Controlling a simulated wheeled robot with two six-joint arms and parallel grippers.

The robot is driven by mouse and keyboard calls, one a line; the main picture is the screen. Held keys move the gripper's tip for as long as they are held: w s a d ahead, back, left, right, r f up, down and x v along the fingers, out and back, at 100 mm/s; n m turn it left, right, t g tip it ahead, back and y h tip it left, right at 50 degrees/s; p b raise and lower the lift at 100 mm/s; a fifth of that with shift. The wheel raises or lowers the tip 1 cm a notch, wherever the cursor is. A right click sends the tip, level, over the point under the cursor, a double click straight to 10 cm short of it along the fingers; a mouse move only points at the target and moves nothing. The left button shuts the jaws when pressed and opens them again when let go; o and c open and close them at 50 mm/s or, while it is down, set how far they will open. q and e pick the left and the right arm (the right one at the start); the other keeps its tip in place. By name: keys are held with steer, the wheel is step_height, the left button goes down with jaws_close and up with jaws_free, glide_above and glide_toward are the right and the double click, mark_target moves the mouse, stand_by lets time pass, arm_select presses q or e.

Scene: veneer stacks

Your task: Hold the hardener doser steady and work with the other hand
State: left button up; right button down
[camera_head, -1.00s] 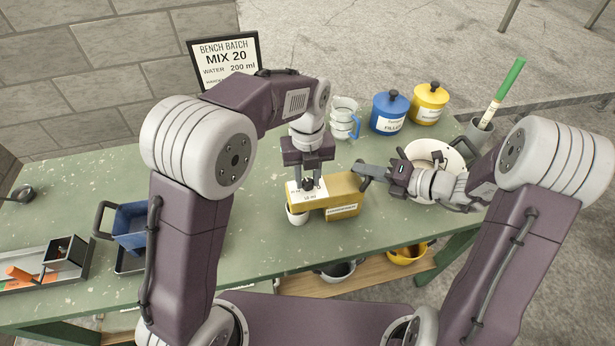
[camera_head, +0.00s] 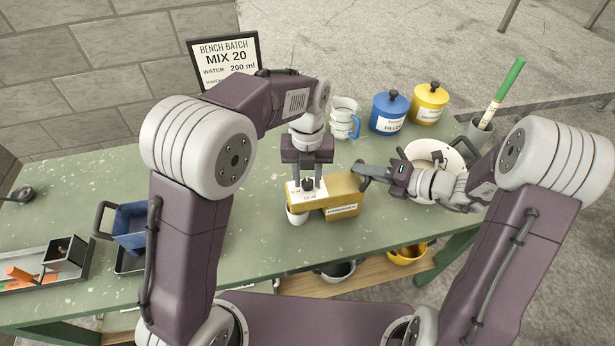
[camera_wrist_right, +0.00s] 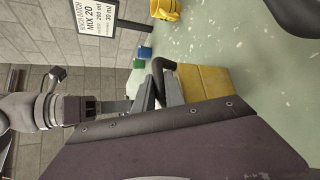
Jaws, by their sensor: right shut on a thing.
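The hardener doser (camera_head: 343,199) is a yellow box on the green bench, with a white label plate, a dark knob (camera_head: 308,184) on top and a dark handle at its right end. My right gripper (camera_head: 366,173) is shut on that handle; the wrist view shows the dark handle (camera_wrist_right: 160,68) between its fingers and the yellow doser (camera_wrist_right: 207,82) beyond. My left gripper (camera_head: 307,182) points down over the label plate, its fingers apart on either side of the knob, with visible gaps. A white cup (camera_head: 297,216) stands under the doser's left end, partly hidden.
A blue lidded pot (camera_head: 389,113), a yellow lidded pot (camera_head: 430,103) and clear measuring jugs (camera_head: 343,120) stand behind. A white bowl (camera_head: 436,153) lies behind my right forearm. A blue container (camera_head: 131,226) is at left.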

arm_select(q)
steer(key=shift+o, duration=0.9)
step_height(320, 180, up, 12)
steer(key=shift+r, duration=0.1)
step_height(320, 180, up, 7)
glide_above(307, 181)
steer(key=shift+s, duration=0.1)
arm_select(e)
steer(key=c, duration=1.3)
jaws_free()
